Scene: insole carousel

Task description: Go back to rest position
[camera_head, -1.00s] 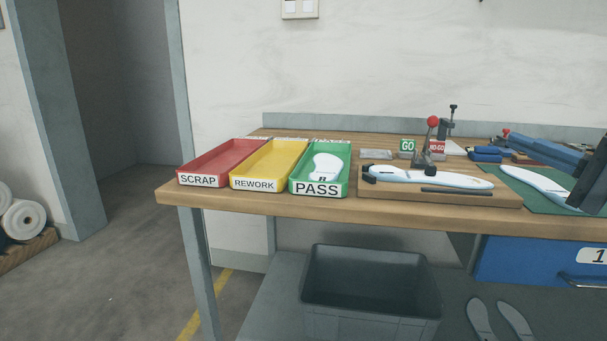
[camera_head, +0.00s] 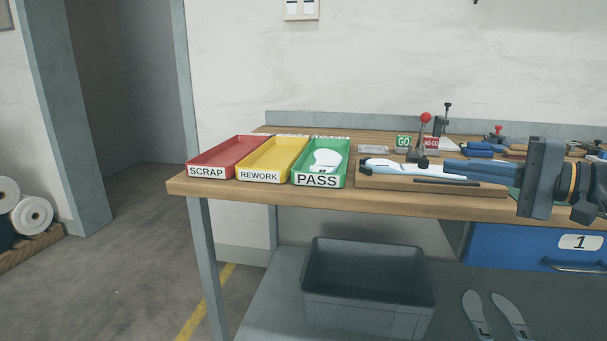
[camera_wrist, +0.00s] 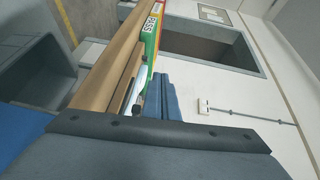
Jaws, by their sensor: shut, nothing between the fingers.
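My gripper (camera_head: 447,168) reaches in from the right in the head view, with its blue fingers pointing left. The fingers are shut with nothing between them, and they also show in the wrist view (camera_wrist: 161,80). In the head view they pass in front of the wooden fixture (camera_head: 400,178) and hide part of the white insole (camera_head: 390,166) on it. I cannot tell the gap between fingers and fixture. A white insole (camera_head: 326,158) lies in the green PASS tray (camera_head: 318,181). The green mat at the right is mostly hidden behind my gripper.
A red SCRAP tray (camera_head: 208,171) and a yellow REWORK tray (camera_head: 259,175) stand left of PASS on the wooden bench (camera_head: 300,198). The fixture's red-knobbed clamp (camera_head: 425,118) stands up. A grey bin (camera_head: 368,290) sits below.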

